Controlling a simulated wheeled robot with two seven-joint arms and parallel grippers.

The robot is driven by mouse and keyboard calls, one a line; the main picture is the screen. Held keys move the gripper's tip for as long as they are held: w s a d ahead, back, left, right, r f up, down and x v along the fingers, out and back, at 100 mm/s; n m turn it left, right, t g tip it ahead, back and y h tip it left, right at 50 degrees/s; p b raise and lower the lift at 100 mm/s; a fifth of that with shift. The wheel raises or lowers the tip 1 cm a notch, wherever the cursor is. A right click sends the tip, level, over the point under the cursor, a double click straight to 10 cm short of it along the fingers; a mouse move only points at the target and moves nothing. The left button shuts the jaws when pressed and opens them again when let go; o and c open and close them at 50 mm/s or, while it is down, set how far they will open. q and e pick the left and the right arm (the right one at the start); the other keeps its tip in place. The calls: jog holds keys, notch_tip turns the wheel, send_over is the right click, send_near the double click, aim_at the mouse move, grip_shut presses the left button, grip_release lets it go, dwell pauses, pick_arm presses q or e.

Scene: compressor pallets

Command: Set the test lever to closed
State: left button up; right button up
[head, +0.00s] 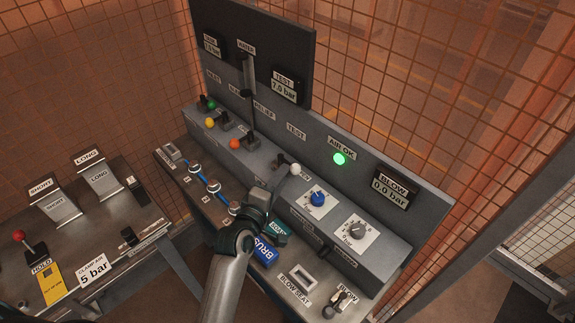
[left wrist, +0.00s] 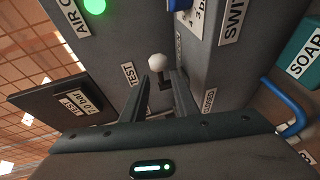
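The test lever has a white ball knob (head: 295,169) and sits on the sloped grey console (head: 262,160) below a TEST label. In the left wrist view its white knob (left wrist: 156,61) and short dark stem show just beyond and between the fingertips. My left gripper (head: 279,166) is close beside the lever in the head view, and its fingers (left wrist: 163,78) are apart in the wrist view. Whether either finger touches the stem I cannot tell. A label that seems to read CLOSED (left wrist: 209,101) is beside the right finger. My right gripper is not in view.
Levers with green (head: 211,104), yellow (head: 210,122) and orange (head: 234,143) knobs stand to the left. A blue knob (head: 317,198) and a grey dial (head: 356,231) are to the right. The green AIR OK lamp (head: 339,158) is lit. The test gauge (head: 285,86) reads 7.0 bar.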

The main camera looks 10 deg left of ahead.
pick_arm(q)
jog(key=shift+p+x, duration=0.5)
jog(key=shift+x, duration=1.9)
